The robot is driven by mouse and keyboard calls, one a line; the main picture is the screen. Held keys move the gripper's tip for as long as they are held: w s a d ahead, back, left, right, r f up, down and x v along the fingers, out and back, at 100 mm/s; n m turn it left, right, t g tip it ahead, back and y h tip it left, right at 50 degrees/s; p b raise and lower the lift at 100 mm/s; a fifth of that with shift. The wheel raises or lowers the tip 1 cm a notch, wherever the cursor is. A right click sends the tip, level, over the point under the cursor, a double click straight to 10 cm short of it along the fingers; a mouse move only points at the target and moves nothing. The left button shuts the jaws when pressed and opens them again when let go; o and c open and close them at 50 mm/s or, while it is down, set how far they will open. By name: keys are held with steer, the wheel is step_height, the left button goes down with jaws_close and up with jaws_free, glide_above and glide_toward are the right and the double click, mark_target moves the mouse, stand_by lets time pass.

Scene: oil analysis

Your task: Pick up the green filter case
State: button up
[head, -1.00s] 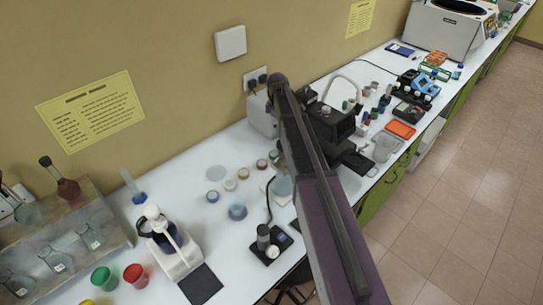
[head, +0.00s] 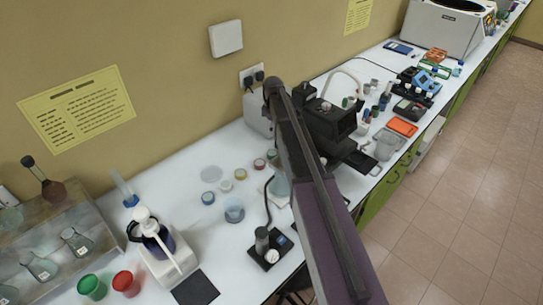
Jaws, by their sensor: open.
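I cannot make out a green filter case for certain. Several small round cases with coloured rims stand on the white counter in the head view: a blue-rimmed one (head: 208,198), a pale one (head: 225,186), a yellow one (head: 240,174) and a red one (head: 259,163). My dark arm crosses the middle of the view and covers the counter just right of them, so a green one could be hidden there. My gripper does not show; it is hidden behind my arm.
A green cup (head: 92,287) and a red cup (head: 126,283) stand at the front left, near a glassware rack (head: 40,245) and a white stand (head: 165,262). A small black device (head: 270,248) is near the counter edge. A black instrument (head: 335,122) stands right of my arm.

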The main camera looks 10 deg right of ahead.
steer(key=shift+f, duration=0.1)
steer(key=b, duration=0.9)
glide_above(272, 153)
step_height(272, 153, down, 8)
steer(key=shift+s+d+f, duration=0.1)
steer(key=shift+d+f, duration=0.05)
steer(key=shift+f, duration=0.1)
steer(key=shift+f, duration=0.1)
steer(key=shift+f+b, duration=2.4)
steer(key=shift+f, duration=0.1)
steer(key=c, duration=0.9)
